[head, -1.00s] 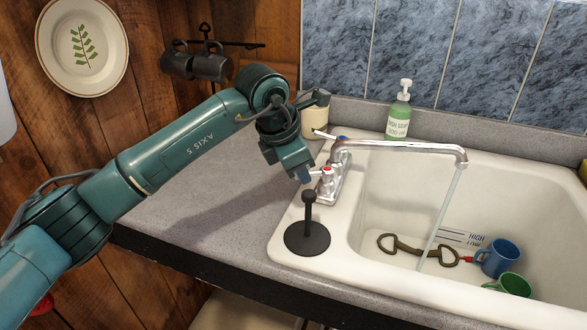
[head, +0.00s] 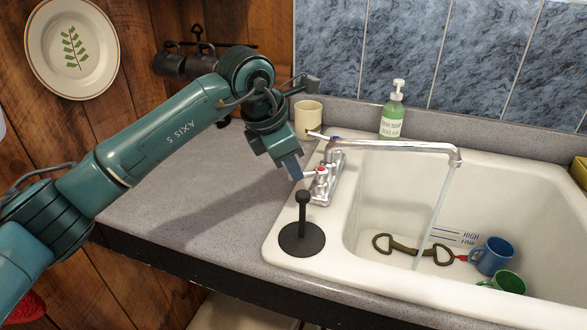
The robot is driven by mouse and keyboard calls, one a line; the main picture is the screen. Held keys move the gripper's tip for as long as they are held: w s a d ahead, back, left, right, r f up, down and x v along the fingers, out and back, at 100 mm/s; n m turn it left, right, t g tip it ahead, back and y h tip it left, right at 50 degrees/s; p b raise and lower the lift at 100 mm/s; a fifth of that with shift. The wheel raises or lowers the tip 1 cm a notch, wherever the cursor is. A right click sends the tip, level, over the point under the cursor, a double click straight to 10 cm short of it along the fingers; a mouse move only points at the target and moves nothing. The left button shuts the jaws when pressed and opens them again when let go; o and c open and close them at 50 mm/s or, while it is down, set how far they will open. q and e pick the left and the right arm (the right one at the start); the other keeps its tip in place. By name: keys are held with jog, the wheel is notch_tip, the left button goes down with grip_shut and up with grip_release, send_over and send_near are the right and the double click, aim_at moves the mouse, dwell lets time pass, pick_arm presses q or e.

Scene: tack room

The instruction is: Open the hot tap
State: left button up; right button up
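The hot tap (head: 321,171), with a red-marked cap and a short chrome lever, is at the near end of the chrome faucet base. A second lever with a blue mark (head: 337,138) is at the far end. The spout (head: 405,147) reaches right over the basin, and a stream of water (head: 436,215) falls from it. My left gripper (head: 297,173) points down just left of the hot tap's lever. Its tips are close to the lever; I cannot tell whether they touch. The fingers overlap, so their opening is hidden. My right gripper is out of view.
A black plunger-like stopper (head: 302,236) stands upright on the sink's near-left rim. A soap bottle (head: 392,112) and cream cup (head: 307,120) stand behind. The basin holds a blue mug (head: 492,256), a green mug (head: 508,282) and a bit-like metal piece (head: 412,250). The left counter is clear.

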pick_arm(q)
jog(key=b+v, duration=0.1)
jog(key=v, duration=0.9)
jog(key=shift+r, duration=0.2)
jog(key=shift+s+a, duration=0.1)
